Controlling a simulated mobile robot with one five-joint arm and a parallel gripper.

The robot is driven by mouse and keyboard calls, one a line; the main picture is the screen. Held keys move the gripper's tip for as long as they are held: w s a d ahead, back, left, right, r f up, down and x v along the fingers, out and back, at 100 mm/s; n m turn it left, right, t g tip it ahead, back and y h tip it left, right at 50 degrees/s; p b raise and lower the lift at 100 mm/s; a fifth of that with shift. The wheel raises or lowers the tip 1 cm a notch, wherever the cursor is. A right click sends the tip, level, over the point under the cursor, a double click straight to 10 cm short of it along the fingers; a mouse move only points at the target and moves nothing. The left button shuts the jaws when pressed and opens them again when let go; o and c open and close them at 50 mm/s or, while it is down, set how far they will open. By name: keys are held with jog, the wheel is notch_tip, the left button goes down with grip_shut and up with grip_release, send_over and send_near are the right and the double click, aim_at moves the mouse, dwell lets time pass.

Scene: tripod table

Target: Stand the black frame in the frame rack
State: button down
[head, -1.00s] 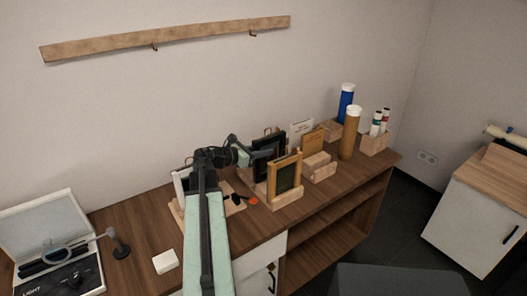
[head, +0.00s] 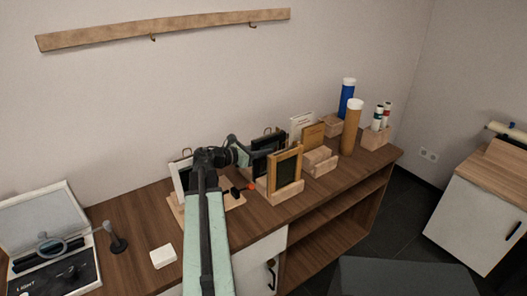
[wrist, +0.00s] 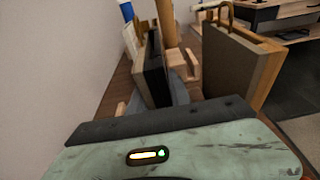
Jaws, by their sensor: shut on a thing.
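The black frame (head: 267,143) stands roughly upright above the wooden frame rack (head: 269,191), behind a wood-coloured frame (head: 286,170) standing in the rack. My gripper (head: 247,157) is shut on the black frame from its left side. In the wrist view the black frame (wrist: 155,68) is seen edge-on just beyond the gripper (wrist: 170,95), and the wood-coloured frame (wrist: 230,58) stands to its right with a gap between. The lower edge of the black frame is hidden, so I cannot tell whether it touches the rack.
A white frame (head: 181,178) stands on the left. Card holders, a brown tube (head: 351,128) and a blue tube (head: 346,98) stand to the right. A white block (head: 163,256) and a light box (head: 50,270) lie at the left. The wall is close behind.

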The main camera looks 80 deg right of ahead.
jog(key=c, duration=1.1)
grip_release()
jog(key=p+v, duration=0.1)
jog(key=v, duration=0.6)
jog(key=shift+w+a+p, duration=0.25)
jog(key=shift+w+p, duration=0.05)
jog(key=shift+p, duration=0.05)
jog(key=shift+r, duration=0.15)
notch_tip(320, 180, up, 9)
jog(key=p, duration=0.9)
